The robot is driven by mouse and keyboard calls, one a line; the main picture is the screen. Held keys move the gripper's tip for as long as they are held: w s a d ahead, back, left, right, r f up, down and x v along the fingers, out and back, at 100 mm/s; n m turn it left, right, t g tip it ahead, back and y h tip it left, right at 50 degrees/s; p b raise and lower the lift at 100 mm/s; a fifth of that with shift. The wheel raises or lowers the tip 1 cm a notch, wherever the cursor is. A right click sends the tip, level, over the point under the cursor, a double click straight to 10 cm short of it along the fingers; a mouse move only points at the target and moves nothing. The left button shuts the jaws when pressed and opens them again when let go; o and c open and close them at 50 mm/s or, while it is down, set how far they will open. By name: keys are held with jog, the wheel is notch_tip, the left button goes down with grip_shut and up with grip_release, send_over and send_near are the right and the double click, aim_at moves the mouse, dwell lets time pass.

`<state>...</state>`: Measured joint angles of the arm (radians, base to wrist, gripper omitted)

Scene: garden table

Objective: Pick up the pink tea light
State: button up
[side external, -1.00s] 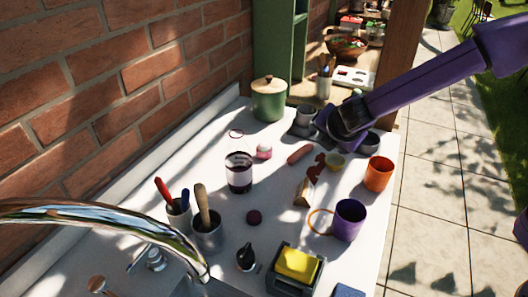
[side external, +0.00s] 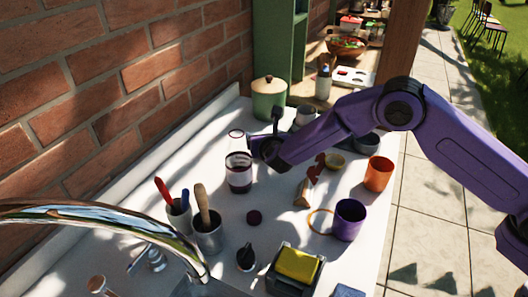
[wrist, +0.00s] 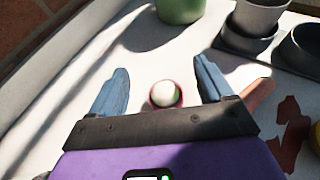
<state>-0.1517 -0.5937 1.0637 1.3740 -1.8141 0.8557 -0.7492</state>
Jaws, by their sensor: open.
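The pink tea light (wrist: 165,94), with a pale rounded top and a pink rim, stands on the white tabletop (wrist: 110,60) in the wrist view. It shows in the gap between the two blue fingers of my gripper (wrist: 161,74), nearer the palm than the fingertips in the picture. The fingers are wide apart and neither appears to touch it. In the side view my gripper (side external: 260,147) is low over the table beside the dark-filled glass jar, and it hides the tea light there. How high the fingers are is hard to tell.
The glass jar (side external: 238,174) stands close by my gripper. A green lidded pot (side external: 269,102) is behind, also in the wrist view (wrist: 180,10). Grey pots (wrist: 258,18) stand on a dark tray at upper right.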

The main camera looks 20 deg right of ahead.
jog(key=shift+f, duration=0.5)
notch_tip(320, 180, down, 3)
jog(key=shift+r, duration=0.1)
jog(key=shift+w+d, duration=0.1)
jog(key=shift+w, duration=0.5)
jog(key=shift+x, duration=0.85)
jog(key=c, duration=1)
